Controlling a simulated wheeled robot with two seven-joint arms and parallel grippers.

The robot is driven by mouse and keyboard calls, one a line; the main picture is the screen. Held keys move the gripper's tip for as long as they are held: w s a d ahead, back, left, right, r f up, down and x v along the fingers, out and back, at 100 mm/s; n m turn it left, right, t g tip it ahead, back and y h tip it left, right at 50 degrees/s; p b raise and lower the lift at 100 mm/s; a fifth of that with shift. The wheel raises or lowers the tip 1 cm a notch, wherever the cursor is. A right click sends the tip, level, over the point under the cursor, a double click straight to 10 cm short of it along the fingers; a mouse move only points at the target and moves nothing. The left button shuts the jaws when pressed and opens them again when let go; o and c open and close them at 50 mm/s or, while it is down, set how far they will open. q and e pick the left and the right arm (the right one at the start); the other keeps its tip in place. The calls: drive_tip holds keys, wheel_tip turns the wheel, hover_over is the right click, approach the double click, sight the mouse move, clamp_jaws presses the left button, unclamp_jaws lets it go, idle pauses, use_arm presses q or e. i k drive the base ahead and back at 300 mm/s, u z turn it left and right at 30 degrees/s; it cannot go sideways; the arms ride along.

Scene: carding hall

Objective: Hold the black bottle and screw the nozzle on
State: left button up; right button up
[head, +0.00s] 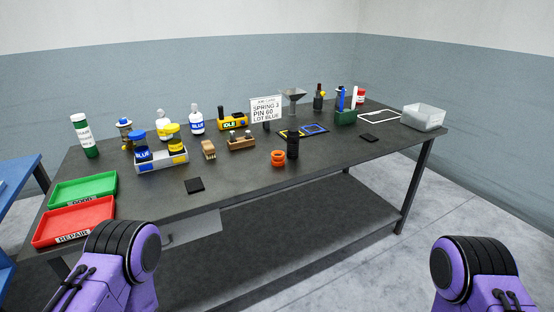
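A plain black cylinder (292,146), which may be the black bottle, stands upright near the middle of the dark table. A second dark bottle (318,99) with a small yellow part beside it stands farther back. I cannot tell which one is the task's bottle, and I cannot clearly make out a nozzle. An orange ring-shaped piece (278,157) sits just left of the black cylinder. Only purple links of my two arms show at the bottom corners, in front of the table. Both grippers are out of view.
Green (83,188) and red (74,220) trays lie at the left. A caddy (162,162) with blue and yellow bottles, a brush (208,149), a sign (266,109) and a funnel (293,97) stand around. A clear bin (423,117) is at right. The front middle is mostly free.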

sight(293, 134)
drive_tip(key=z, duration=0.05)
drive_tip(key=k, duration=0.65)
drive_tip(key=z, duration=0.3)
drive_tip(key=i, duration=0.3)
drive_tip(key=z, duration=0.75)
drive_tip(key=i, duration=1.5)
drive_tip(key=u, duration=0.75)
